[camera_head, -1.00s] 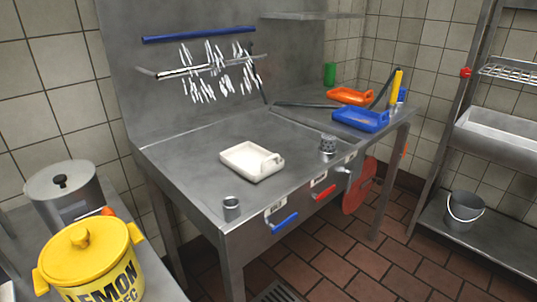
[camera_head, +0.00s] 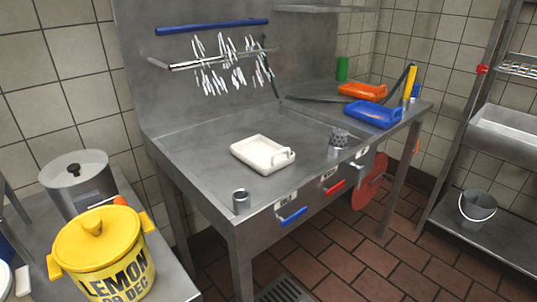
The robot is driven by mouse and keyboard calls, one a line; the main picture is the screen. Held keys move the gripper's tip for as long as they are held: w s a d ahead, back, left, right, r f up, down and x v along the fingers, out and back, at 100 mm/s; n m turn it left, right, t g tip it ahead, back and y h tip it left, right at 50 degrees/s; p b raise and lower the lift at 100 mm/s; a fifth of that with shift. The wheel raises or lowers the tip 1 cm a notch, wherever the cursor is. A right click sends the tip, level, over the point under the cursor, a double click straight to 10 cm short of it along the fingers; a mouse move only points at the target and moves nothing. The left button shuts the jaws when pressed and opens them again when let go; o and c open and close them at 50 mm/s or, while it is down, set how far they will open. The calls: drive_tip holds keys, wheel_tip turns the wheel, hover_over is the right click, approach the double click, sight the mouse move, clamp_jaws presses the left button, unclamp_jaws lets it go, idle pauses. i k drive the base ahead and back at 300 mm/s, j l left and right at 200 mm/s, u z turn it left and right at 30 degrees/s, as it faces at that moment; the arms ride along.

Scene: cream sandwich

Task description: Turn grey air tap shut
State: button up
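The front face of the steel table carries a row of lever taps. A blue lever (camera_head: 293,216) is at the left and a red lever (camera_head: 334,187) is to its right. Further right, near the table's corner, is a small grey fitting (camera_head: 361,158) with a pale label beside it. It may be the grey air tap, but it is too small for me to tell its lever's angle. My gripper is not in view.
A white tray (camera_head: 262,155), a grey cup (camera_head: 241,201) and a perforated grey cylinder (camera_head: 338,142) stand on the table. A red disc (camera_head: 368,188) hangs below its right end. A yellow lemon pot (camera_head: 102,254) is at lower left. Tiled floor (camera_head: 335,255) lies open in front.

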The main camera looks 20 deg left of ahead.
sight(361, 169)
drive_tip(key=i+j+z, duration=0.2)
drive_tip(key=i+z, duration=0.2)
drive_tip(key=i+j+z, duration=0.4)
drive_tip(key=k+l, duration=0.05)
drive_tip(key=k, duration=0.05)
